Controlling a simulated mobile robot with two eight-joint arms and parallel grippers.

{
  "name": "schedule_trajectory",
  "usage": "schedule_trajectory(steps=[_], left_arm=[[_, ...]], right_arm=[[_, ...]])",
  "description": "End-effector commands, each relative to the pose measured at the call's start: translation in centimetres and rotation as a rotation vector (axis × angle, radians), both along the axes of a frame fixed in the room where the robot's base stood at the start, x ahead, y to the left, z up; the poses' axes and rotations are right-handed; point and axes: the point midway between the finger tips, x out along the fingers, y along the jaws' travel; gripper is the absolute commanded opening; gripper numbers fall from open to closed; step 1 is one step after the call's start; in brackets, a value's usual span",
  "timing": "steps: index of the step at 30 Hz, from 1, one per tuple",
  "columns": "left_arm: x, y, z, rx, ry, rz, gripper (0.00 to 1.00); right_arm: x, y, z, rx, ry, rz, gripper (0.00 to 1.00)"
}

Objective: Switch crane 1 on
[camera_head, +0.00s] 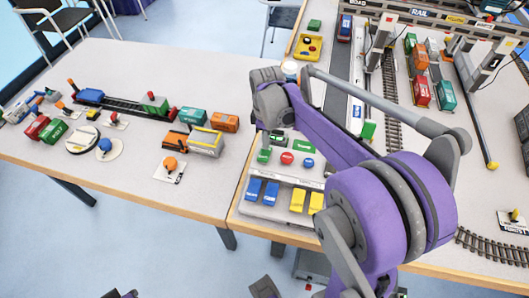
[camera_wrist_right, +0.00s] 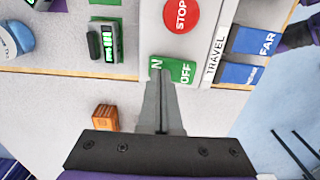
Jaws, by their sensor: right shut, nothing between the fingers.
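In the right wrist view, a green plate (camera_wrist_right: 181,71) marked "OFF", with an "N" showing beside it, sits on the light control panel (camera_wrist_right: 212,62). My right gripper (camera_wrist_right: 163,86) is shut and empty, its fingertips at this plate and covering part of it. I cannot tell whether they touch it. A red round STOP button (camera_wrist_right: 180,14) lies beyond. No crane number is readable.
Blue buttons (camera_head: 254,190) and yellow buttons (camera_head: 306,201) sit at the panel's front. The left table holds several containers, an orange one (camera_head: 225,122) nearest the panel, and a track. Crane frames and rails (camera_head: 392,105) stand at the right.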

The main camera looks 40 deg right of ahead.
Motion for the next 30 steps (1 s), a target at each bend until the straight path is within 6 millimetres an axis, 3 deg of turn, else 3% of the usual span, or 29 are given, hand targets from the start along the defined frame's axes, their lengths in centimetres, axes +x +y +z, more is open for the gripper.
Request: schedule_trajectory(steps=[21, 30], left_arm=[[0.9, 0.0, 4.7, 0.0, -0.018, 0.0, 0.0], [0.9, 0.0, 4.7, 0.0, -0.018, 0.0, 0.0]], right_arm=[[0.0, 0.0, 6.0, 0.0, -0.001, -0.001, 0.0], [0.0, 0.0, 6.0, 0.0, 0.0, 0.0, 0.0]])
